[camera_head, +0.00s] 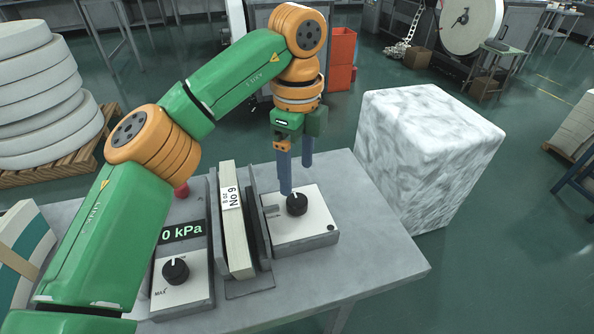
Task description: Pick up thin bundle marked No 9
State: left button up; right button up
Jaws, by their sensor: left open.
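The thin bundle marked No 9 (238,235) is a narrow cream block with a white label reading "No 9". It stands upright between dark plates of a holder (249,288) on the grey table. My left gripper (297,178) is open, its two blue-grey fingers pointing down. It appears to the right of the bundle, over or near the black knob of the right-hand control box, and holds nothing. How high its fingertips are above the box is hard to tell. My right gripper is not in view.
A control box with a "0 kPa" display (182,232) and knob stands left of the bundle. Another knob box (310,236) stands right of it. A red button (181,190) is behind. A white marbled block (425,150) stands beyond the table (385,270), whose right side is clear.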

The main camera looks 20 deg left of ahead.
aim_at(240, 260)
jog(key=k, duration=1)
